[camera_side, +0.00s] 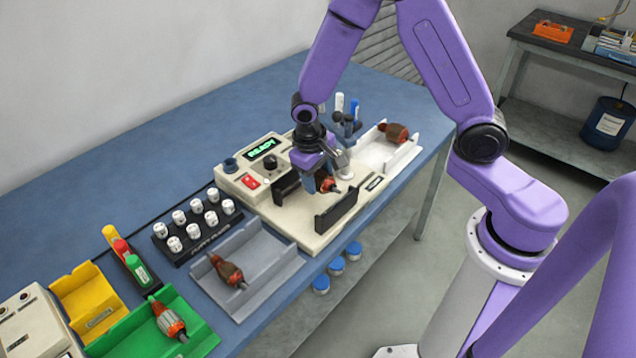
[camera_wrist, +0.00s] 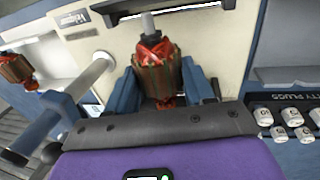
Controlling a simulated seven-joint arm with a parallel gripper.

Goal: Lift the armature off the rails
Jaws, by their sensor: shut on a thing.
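My gripper (camera_side: 320,180) points down over the cream winding machine (camera_side: 245,185). It is shut on an armature (camera_side: 329,185) with a red-and-brown wound body. In the wrist view the same armature (camera_wrist: 157,75) sits between the two blue fingers (camera_wrist: 160,85), its grey shaft pointing away from me. In the side view it is between two black upright rails, the near one (camera_side: 336,209) and the far one (camera_side: 288,186). A black rail (camera_wrist: 160,10) also shows in the wrist view, beyond the shaft. I cannot tell whether the armature touches the rails.
Other armatures lie in the grey tray (camera_side: 275,258), green tray (camera_side: 205,338) and white tray (camera_side: 380,160). The machine's display (camera_side: 262,150) reads READY. A rack of white plugs (camera_side: 190,248) stands left of the machine. A rod with a grey cylinder (camera_wrist: 92,75) is close beside my fingers.

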